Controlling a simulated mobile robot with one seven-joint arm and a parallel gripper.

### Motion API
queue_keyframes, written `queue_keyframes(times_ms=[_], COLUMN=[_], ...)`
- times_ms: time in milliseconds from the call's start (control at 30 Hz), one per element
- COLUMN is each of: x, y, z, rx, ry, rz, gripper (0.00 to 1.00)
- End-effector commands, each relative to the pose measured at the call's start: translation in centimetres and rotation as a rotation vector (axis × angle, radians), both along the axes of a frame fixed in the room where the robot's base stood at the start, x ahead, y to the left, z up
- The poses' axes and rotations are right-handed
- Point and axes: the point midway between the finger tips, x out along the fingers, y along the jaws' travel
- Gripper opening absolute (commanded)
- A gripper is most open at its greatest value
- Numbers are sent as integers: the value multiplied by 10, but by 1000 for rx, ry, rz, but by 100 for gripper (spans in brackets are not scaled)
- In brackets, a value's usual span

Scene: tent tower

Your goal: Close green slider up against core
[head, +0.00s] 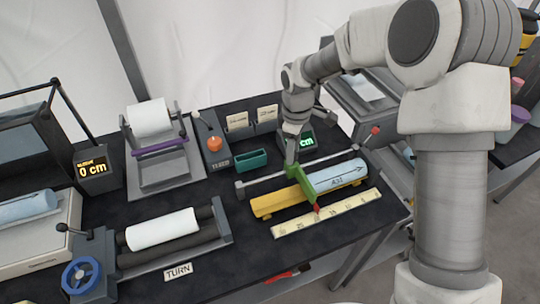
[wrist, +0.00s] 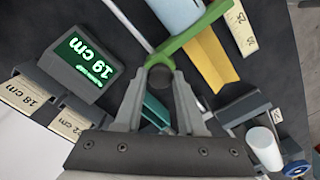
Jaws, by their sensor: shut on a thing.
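The green slider (head: 307,184) stands across the yellow trough (head: 270,205), with a red pointer at its lower end. It also shows at the top of the wrist view (wrist: 200,32). The light blue core (head: 340,177) lies in the trough just right of the slider; its end (wrist: 172,10) is at or very near the slider, and I cannot tell if they touch. My gripper (head: 291,160) is shut on the slider's upper end; in the wrist view its fingertips (wrist: 163,72) flank a dark round part there. The digital display (wrist: 82,62) reads 19 cm.
A ruler strip (head: 325,213) lies in front of the trough. A rail (head: 260,180) runs behind it. A small green tray (head: 251,160), a box with an orange knob (head: 214,146) and label cards (head: 238,121) stand behind and left. A roller stand (head: 165,235) is at left.

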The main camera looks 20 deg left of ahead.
Motion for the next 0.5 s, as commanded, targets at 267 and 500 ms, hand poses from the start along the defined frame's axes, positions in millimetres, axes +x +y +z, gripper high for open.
queue_keyframes(times_ms=[267, 500], x=[11, 11], y=[-10, -10], z=[2, 2], rx=[3, 3], ry=[-4, -5], rz=[2, 2], gripper=[0, 52])
